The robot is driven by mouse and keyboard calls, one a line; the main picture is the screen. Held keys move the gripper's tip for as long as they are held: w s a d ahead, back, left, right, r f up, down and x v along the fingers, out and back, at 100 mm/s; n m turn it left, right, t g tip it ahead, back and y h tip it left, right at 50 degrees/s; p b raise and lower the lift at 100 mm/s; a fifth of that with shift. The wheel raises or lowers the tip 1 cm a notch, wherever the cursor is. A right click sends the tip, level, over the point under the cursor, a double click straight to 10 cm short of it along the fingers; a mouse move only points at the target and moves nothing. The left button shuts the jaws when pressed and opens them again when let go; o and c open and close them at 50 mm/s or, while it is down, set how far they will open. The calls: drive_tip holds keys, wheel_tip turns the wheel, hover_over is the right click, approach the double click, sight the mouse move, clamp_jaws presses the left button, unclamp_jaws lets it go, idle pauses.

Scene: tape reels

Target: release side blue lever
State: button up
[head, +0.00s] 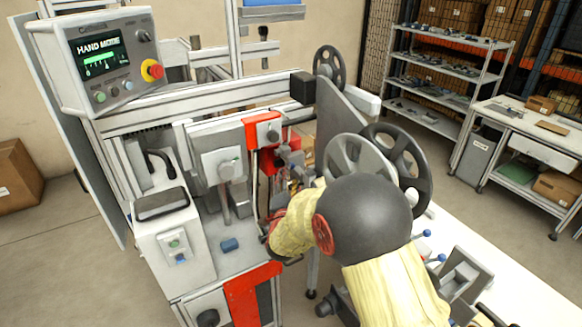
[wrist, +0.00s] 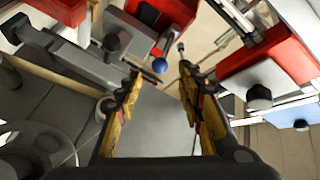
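I cannot tell how far beyond the tips the knob lies, but no contact shows. In the head view, my arm with its yellow cover reaches into the machine beside the red brackets, and it hides most of the gripper and this knob. Other blue-knobbed levers (head: 427,233) stand at the machine's right side.
Red blocks with black knobs flank the gripper on the right (wrist: 262,72) and upper left in the wrist view. A control panel (head: 105,58) reads "HAND MODE". Reels (head: 398,165) stand behind my arm.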

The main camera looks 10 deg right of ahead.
sight(286, 160)
drive_tip(key=x, duration=0.7)
drive_tip(key=shift+w+f, duration=0.1)
drive_tip(key=shift+w, duration=0.25)
drive_tip(key=c, duration=0.3)
drive_tip(key=c, duration=0.7)
drive_tip(key=shift+f, duration=0.1)
drive_tip(key=shift+d+f, duration=0.1)
